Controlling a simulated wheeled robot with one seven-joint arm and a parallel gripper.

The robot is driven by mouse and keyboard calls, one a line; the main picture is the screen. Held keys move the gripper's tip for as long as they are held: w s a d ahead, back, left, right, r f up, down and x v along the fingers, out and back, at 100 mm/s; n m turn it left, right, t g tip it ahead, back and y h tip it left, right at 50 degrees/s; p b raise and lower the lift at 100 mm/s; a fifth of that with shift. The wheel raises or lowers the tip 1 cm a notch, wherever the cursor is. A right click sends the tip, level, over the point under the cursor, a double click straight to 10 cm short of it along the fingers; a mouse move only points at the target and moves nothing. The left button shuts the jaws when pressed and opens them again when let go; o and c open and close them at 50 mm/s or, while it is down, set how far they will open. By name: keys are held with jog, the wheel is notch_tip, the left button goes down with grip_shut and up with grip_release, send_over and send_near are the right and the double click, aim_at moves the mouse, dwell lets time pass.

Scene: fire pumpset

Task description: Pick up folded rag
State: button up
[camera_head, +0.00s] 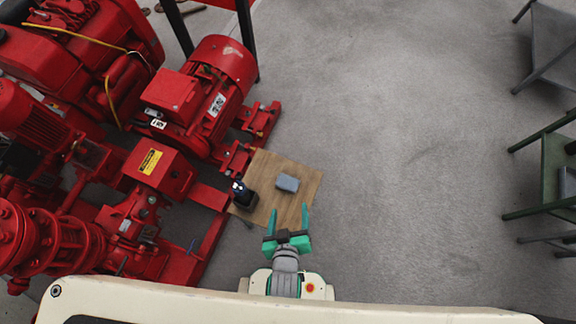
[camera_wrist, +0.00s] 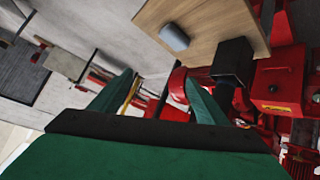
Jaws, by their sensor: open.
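The folded rag (camera_head: 288,183) is a small blue-grey block lying on a brown wooden board (camera_head: 308,178). In the wrist view the rag (camera_wrist: 174,38) lies on the board (camera_wrist: 212,22) near the top centre. My gripper (camera_head: 288,219) has green fingers and is open and empty. In the head view its fingertips are below the rag in the picture, over the board's lower part, apart from the rag. In the wrist view the fingers (camera_wrist: 160,85) are spread with nothing between them.
A dark tool-like object (camera_head: 243,195) stands on the board, left of the rag. The red pumpset (camera_head: 165,175) fills the left side, close to the board. A green-framed table (camera_head: 545,175) stands at the right. Grey floor (camera_head: 400,150) is clear between.

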jog(key=w+a+f+n+g, duration=0.1)
jog(key=w+f+n+g, duration=0.4)
jog(key=w+f, duration=0.35)
jog(key=n+g, duration=0.3)
send_near(292, 184)
jog(key=shift+s+a+f, duration=0.1)
jog(key=shift+a+f, duration=0.25)
jog(key=shift+a, duration=0.2)
notch_tip(292, 184, up, 3)
jog(key=w+n+g, duration=0.2)
jog(key=w+g, duration=0.1)
jog(key=f, duration=0.7)
jog(key=d+f, duration=0.1)
jog(key=f, duration=0.2)
jog(key=shift+s+f, duration=0.15)
jog(key=shift+f, duration=0.1)
jog(key=shift+c, duration=0.4)
jog(key=c, duration=0.8)
